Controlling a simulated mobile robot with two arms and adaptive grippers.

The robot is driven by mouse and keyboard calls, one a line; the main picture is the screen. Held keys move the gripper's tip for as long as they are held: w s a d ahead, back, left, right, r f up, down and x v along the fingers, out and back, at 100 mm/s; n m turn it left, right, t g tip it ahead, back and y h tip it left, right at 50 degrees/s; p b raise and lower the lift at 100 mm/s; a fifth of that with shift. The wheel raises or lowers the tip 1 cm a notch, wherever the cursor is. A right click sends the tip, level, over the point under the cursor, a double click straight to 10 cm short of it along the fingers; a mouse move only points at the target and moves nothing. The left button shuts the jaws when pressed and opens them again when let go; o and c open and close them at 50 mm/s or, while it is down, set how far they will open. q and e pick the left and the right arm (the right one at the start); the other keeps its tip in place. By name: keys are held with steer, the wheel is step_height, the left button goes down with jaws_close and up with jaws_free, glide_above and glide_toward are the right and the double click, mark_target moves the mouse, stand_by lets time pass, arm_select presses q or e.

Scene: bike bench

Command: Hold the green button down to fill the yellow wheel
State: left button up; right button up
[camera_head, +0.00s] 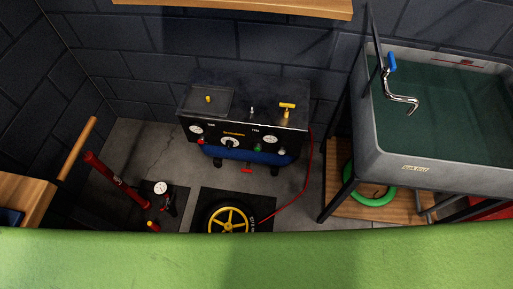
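The green button (257,149) is a small spot on the front panel of the black and blue compressor (245,115), right of the central dial. The yellow wheel (229,217), with a black tyre, lies on a dark mat on the floor in front of the compressor. Its near edge is cut off by the foreground. A red hose (295,199) runs from the compressor's right side down to the wheel. Neither of my grippers shows in this view.
A red floor pump (117,180) and a gauge (160,188) are on the left. A grey sink (435,165) stands on the right above a wooden shelf with a green ring (368,188). Yellow-handled fittings (287,107) stick up from the compressor top. A wooden shelf (240,8) overhangs behind.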

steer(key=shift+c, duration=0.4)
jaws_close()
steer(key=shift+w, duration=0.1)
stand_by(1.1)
